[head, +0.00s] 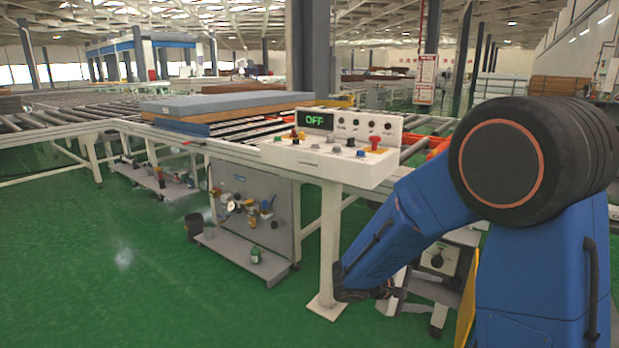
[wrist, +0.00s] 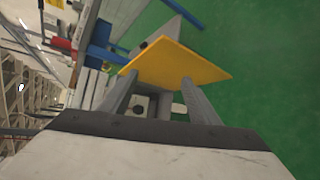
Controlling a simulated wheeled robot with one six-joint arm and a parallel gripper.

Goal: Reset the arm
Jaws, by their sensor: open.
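My blue arm reaches across the right side of the head view, bent down beside the control console. My gripper (wrist: 159,79) shows in the wrist view with its two grey fingers spread apart and nothing held between them. A yellow panel (wrist: 172,62) lies just beyond the fingertips; I cannot tell whether they touch it. A yellow panel edge (head: 467,308) also shows beside my arm in the head view. The fingers cannot be made out clearly in the head view.
The control console (head: 330,165) stands on a post (head: 331,245) left of my arm, its display reading OFF. A grey mattress (head: 225,104) lies on the roller conveyor (head: 50,117) behind it. Green floor (head: 110,285) is clear at the front left.

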